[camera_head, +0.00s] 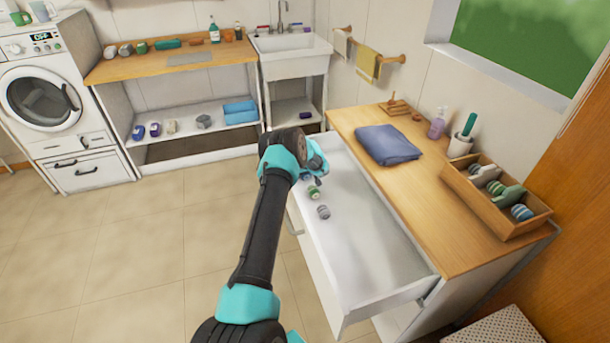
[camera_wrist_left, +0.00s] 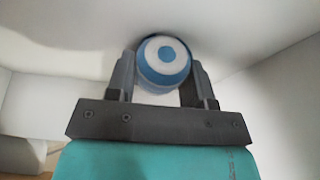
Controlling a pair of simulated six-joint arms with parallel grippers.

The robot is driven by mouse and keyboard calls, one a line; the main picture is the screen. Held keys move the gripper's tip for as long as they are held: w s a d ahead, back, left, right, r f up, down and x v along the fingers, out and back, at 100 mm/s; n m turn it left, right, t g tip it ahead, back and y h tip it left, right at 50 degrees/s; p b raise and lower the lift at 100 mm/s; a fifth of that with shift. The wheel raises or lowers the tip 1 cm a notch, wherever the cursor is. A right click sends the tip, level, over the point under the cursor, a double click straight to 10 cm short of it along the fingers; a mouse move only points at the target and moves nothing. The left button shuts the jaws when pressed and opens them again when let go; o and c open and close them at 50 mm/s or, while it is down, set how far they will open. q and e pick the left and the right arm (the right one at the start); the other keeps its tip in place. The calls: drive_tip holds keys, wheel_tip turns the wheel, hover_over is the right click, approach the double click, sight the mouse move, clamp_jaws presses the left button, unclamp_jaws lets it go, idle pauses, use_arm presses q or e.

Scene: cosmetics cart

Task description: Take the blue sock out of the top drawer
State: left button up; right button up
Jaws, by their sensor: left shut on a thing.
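The top drawer (camera_head: 375,240) of the wooden-topped cabinet is pulled open. My left gripper (camera_head: 315,167) is down at the drawer's far end. In the left wrist view it is shut on a rolled blue and white sock (camera_wrist_left: 165,62), with one finger on each side. The sock's round end shows rings and a blue centre dot. I cannot tell whether the sock touches the drawer floor. A green striped rolled sock (camera_head: 314,192) and a grey striped one (camera_head: 323,212) lie in the drawer near the gripper. My right gripper is not in view.
The near part of the drawer is bare. On the cabinet top are a folded blue cloth (camera_head: 388,144), a purple bottle (camera_head: 437,124), a white pot (camera_head: 461,143) and a wooden tray (camera_head: 455,184) with several rolled items. Open tiled floor lies to the left.

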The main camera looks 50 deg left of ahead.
use_arm(q)
drive_tip(key=shift+r, duration=0.1)
wheel_tip(320, 180, up, 10)
drive_tip(key=shift+f, duration=0.1)
idle(0.5)
